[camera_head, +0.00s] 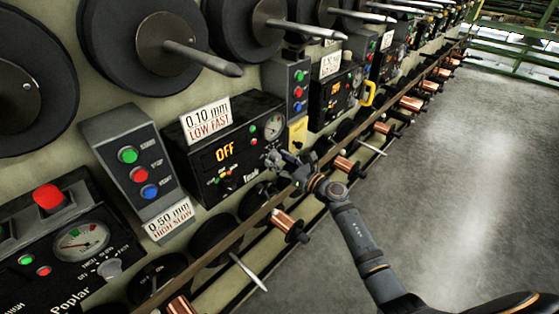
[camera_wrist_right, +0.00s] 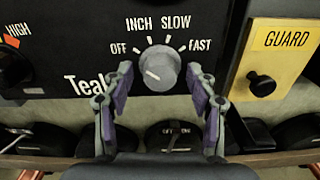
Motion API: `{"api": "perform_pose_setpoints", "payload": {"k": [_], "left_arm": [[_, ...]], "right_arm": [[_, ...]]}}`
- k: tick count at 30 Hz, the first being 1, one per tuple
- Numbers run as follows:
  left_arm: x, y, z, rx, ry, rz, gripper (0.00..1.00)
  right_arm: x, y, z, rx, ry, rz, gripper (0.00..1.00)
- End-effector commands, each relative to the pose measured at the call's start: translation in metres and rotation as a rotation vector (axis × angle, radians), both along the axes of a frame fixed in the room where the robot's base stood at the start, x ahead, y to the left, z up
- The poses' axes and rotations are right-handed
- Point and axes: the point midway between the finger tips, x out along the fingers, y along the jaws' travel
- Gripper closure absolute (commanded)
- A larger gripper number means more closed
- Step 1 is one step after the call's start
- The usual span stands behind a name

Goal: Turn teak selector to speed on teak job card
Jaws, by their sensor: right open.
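The Teak panel (camera_head: 192,160) is a black box with an orange display (camera_head: 225,151) reading OFF. A white card (camera_head: 207,119) on its top edge reads "0.10 mm LOW FAST". In the right wrist view, the grey round selector (camera_wrist_right: 159,62) has marks OFF, INCH, SLOW and FAST around it. A short white line on the knob points to the lower left. My right gripper (camera_wrist_right: 160,75) is open, one finger on each side of the knob; contact cannot be told. In the head view, my right gripper (camera_head: 284,162) hides the selector. My left gripper is not in view.
A yellow GUARD plate (camera_wrist_right: 286,50) with a black knob is right of the selector. A rail (camera_head: 240,232) with copper spools (camera_head: 290,226) runs below the panels. Spindles (camera_head: 202,57) stick out above. The Poplar panel (camera_head: 75,270) is at lower left. The floor at right is clear.

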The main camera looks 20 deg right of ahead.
Motion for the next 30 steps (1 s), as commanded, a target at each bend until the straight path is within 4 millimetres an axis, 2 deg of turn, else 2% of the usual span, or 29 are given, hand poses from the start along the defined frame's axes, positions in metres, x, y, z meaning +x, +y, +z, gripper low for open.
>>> {"api": "perform_pose_setpoints", "payload": {"k": [3, 4, 15, 23, 30], "left_arm": [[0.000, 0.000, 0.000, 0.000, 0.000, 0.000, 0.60], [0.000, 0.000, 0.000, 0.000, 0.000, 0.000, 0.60], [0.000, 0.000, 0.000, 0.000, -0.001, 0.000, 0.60], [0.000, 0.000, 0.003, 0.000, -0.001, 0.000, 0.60], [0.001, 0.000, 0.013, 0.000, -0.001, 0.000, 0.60]], "right_arm": [[0.000, 0.000, 0.000, 0.000, 0.000, 0.000, 0.42], [0.000, 0.000, 0.000, 0.000, 0.000, 0.000, 0.45], [0.000, 0.000, 0.000, 0.000, 0.000, -0.001, 0.95], [0.000, 0.000, 0.001, 0.020, 0.012, -0.001, 0.97], [0.000, 0.000, 0.002, 0.124, 0.073, -0.001, 0.97]]}}
